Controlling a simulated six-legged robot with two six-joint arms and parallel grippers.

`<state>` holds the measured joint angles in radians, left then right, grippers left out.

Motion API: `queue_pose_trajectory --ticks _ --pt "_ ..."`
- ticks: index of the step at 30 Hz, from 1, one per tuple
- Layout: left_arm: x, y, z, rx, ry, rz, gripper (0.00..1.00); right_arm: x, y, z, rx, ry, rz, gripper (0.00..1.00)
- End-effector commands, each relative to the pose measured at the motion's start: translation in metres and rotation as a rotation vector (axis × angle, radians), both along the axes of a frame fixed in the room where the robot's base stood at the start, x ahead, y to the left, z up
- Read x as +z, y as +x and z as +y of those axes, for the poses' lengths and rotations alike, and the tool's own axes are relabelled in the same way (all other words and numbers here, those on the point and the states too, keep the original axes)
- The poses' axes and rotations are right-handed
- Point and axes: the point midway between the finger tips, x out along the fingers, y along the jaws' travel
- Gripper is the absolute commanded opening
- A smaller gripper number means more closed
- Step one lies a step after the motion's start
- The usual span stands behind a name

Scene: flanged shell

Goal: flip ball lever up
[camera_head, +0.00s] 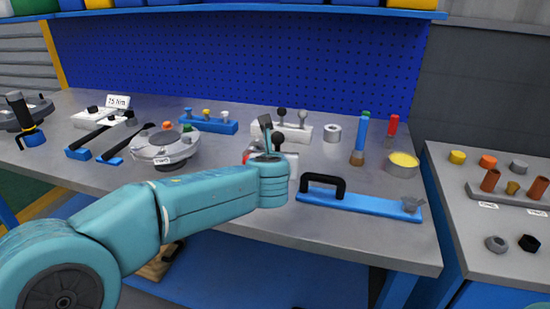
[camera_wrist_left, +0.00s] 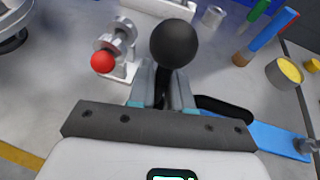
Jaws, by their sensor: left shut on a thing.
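The ball lever, a black ball (camera_wrist_left: 174,43) on a dark stem, stands out between my left fingers in the left wrist view. My left gripper (camera_wrist_left: 162,88) is shut on the stem just below the ball. In the head view my left gripper (camera_head: 267,140) is over the middle of the bench, and a black ball (camera_head: 279,138) shows just beside its fingers. The lever's base is hidden behind my gripper and wrist. My right gripper is in neither view.
A white fixture with a red ball (camera_wrist_left: 102,61) stands close to the left of my gripper. A blue plate with a black handle (camera_head: 322,185) lies to the right. A yellow-filled cup (camera_head: 402,164) stands further right.

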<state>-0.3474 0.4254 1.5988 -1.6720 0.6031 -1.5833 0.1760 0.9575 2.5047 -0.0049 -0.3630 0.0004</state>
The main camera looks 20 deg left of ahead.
Motion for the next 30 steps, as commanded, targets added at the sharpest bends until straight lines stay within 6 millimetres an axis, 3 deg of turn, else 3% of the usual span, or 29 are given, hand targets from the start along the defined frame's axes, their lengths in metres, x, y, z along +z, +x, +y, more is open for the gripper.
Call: queue_pose_trajectory --ticks 15,16,18,30 --pt "0.0005 0.0 -0.0015 -0.002 0.023 -0.002 0.0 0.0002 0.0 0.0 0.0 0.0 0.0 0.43" --pt "0.0005 0.0 -0.0015 -0.002 0.022 -0.002 0.22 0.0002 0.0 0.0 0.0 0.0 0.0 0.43" --pt "0.0004 0.0001 -0.0015 -0.002 0.023 -0.001 0.4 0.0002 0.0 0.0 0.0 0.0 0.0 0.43" --pt "0.0043 -0.0084 -0.0031 -0.002 0.019 -0.002 0.4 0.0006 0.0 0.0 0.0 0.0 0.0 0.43"
